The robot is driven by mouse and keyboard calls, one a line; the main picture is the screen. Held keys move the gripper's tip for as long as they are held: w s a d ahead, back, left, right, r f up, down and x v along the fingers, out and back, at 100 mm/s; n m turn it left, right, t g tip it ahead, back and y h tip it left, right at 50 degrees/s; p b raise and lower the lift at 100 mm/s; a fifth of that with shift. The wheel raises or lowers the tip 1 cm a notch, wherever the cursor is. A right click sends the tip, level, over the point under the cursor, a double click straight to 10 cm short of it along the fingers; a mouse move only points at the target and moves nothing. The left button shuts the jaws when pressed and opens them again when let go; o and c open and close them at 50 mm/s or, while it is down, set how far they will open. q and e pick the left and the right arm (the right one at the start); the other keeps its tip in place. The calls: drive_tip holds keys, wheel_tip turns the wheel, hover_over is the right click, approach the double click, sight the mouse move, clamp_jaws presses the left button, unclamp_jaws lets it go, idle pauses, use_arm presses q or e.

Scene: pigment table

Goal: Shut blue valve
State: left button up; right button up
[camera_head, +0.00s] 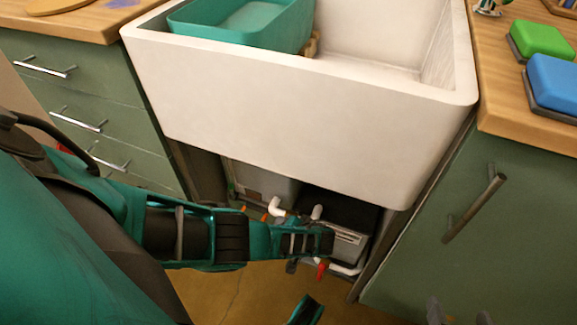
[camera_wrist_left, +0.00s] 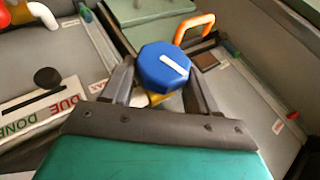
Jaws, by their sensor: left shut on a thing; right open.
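The blue valve (camera_wrist_left: 165,72) is a faceted blue knob with a white bar on its face, seen in the left wrist view. My left gripper (camera_wrist_left: 163,84) is shut on it, with one dark finger on each side. In the head view my left arm reaches under the sink, and the blue valve is hidden there. My right gripper (camera_head: 460,316) is open and empty, with only its fingertips showing at the bottom edge, in front of the right cabinet.
A white sink (camera_head: 300,110) overhangs the work space, with a teal basin (camera_head: 245,38) in it. White pipes (camera_head: 276,207) and a red handle (camera_head: 321,270) are below. The right cabinet door has a bar handle (camera_head: 474,208). An orange loop handle (camera_wrist_left: 194,28) stands behind the valve.

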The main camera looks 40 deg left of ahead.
use_arm(q)
drive_tip(key=shift+s, duration=0.1)
drive_tip(key=o, duration=0.8)
drive_tip(key=shift+o, duration=1)
use_arm(e)
drive_tip(key=shift+s+d+f, duration=0.1)
use_arm(q)
drive_tip(key=shift+r, duration=0.1)
use_arm(e)
drive_tip(key=shift+s+d, duration=0.1)
